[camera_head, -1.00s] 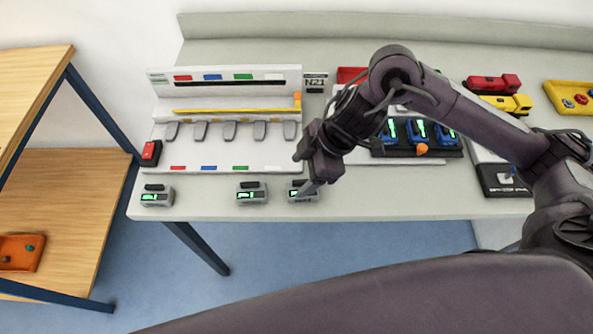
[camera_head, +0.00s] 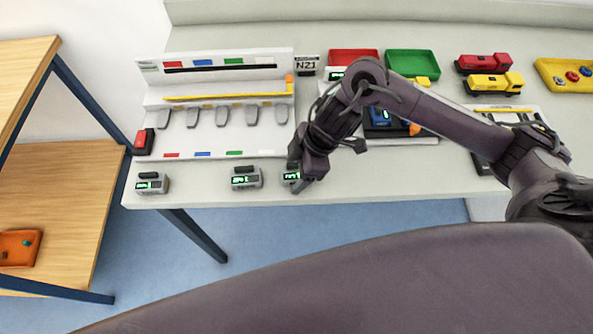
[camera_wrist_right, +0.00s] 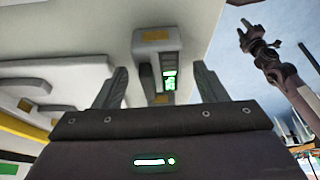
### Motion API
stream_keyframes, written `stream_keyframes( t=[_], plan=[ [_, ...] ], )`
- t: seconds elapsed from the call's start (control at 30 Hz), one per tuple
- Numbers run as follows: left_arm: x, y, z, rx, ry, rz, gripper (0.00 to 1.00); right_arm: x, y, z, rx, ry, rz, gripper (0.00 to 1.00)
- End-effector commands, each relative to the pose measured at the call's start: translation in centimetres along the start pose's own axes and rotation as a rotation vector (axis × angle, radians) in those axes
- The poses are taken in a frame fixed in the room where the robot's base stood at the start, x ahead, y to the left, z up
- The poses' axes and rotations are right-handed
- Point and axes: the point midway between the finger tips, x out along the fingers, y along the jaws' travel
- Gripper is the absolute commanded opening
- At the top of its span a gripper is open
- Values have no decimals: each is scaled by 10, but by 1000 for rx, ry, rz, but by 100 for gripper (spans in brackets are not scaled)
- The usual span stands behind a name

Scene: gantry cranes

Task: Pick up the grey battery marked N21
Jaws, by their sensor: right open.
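Three grey batteries with green displays stand along the table's front edge in the head view: a left one (camera_head: 152,184), a middle one (camera_head: 246,179) and a right one (camera_head: 290,177). Their marks are too small to read surely. In the wrist view my open right gripper (camera_wrist_right: 160,78) has a finger on each side of a grey battery (camera_wrist_right: 157,42), with gaps showing. My left gripper (camera_wrist_right: 248,36) shows small in the wrist view.
The white rack (camera_head: 225,140) with several grey tabs and a red switch (camera_head: 145,141) stands behind the batteries. Red (camera_head: 353,56) and green (camera_head: 412,64) trays and toy trucks (camera_head: 490,75) are farther right. The table front between the batteries is clear.

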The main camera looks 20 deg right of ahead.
Motion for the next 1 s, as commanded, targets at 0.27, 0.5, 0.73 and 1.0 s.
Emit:
stream_keyframes(
  t=[0.27,0.5,0.73,1.0],
  plan=[
    [0,0,2,1,-3,0,36,0,0,0,0,1,0,31],
    [0,0,4,1,-7,1,36,-1,0,-1,0,2,1,12],
    [0,0,5,0,-8,1,36,-4,1,-2,0,3,2,12],
    [-3,0,5,0,-8,1,36,-34,2,-15,-4,3,6,12]
  ],
)
